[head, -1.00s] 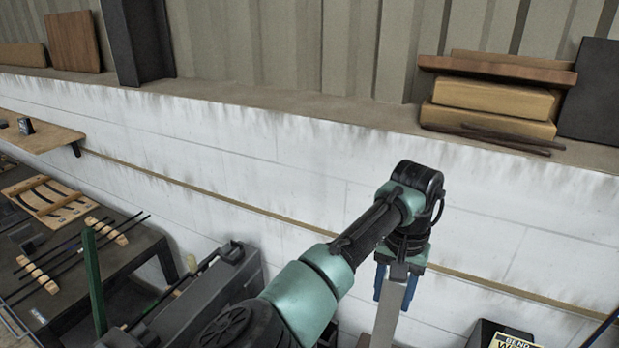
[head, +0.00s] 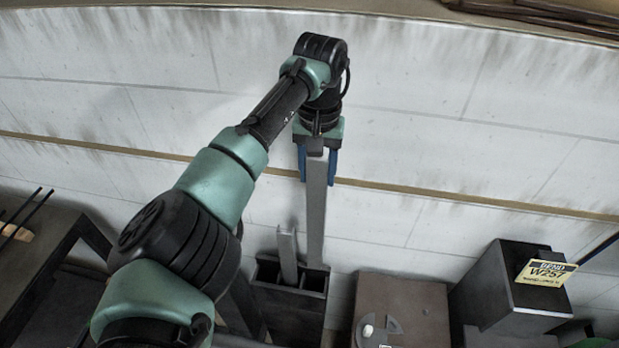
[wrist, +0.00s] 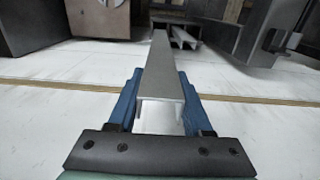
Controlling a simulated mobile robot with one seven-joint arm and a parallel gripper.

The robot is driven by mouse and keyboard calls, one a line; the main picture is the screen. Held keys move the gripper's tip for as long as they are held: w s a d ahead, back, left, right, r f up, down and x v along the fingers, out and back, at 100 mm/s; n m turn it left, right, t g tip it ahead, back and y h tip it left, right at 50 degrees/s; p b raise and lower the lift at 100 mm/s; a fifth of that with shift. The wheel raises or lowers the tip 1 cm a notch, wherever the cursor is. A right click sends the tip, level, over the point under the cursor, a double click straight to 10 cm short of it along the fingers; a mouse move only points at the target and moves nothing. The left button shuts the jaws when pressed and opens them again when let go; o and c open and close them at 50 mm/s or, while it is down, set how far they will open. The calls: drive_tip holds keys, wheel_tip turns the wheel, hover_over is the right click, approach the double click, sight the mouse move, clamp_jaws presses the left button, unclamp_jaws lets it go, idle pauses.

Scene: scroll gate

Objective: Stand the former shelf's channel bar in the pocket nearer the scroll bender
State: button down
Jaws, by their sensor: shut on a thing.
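A long grey channel bar (head: 316,215) hangs nearly upright from my gripper (head: 318,168), whose blue fingers are shut on its upper part. In the wrist view the bar (wrist: 160,70) runs away from my gripper (wrist: 160,100) toward a dark pocketed holder. The bar's lower end overlaps the holder's (head: 290,312) right side; I cannot tell whether it is inside the pocket or above it. A shorter grey bar (head: 287,255) stands slightly tilted in the holder's left part. A brown block with a grey disc (head: 385,330), apparently the scroll bender, is right of the holder.
A dark box with a yellow W257 sign (head: 546,272) stands farther right. A dark table (head: 45,235) with thin rods is at the left.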

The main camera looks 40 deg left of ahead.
sight(317, 193)
drive_tip(key=shift+d+f+b, duration=0.15)
drive_tip(key=shift+f+b, duration=0.2)
drive_tip(key=shift+f, duration=0.4)
drive_tip(key=shift+a+f+b, duration=0.25)
drive_tip(key=shift+f+b, duration=0.1)
drive_tip(key=shift+f, duration=0.1)
drive_tip(key=shift+d+f+b, duration=0.1)
drive_tip(key=shift+f+b, duration=0.65)
drive_tip(key=shift+b, duration=0.1)
wheel_tip(317, 193, down, 2)
drive_tip(key=shift+f+b, duration=0.1)
drive_tip(key=shift+b, duration=1)
drive_tip(key=shift+p, duration=0.3)
drive_tip(key=shift+p, duration=0.95)
